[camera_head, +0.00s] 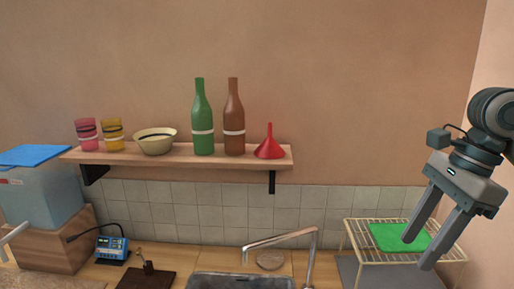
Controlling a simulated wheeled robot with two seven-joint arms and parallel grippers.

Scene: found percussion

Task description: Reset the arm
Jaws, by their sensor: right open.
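My right gripper (418,254) hangs at the right side with its two grey fingers apart and pointing down and to the left. Nothing is between the fingers. The fingertips show in front of a wire rack (352,238) with a green cloth or board (385,236) on it; I cannot tell whether they touch it. My left gripper is not seen.
A wall shelf (180,158) holds cups, a bowl (155,141), a green bottle (202,120), a brown bottle (234,118) and a red funnel (270,146). Below are a sink (240,281), a tap (280,237), a blue device (112,247) and a blue-lidded tub (45,195).

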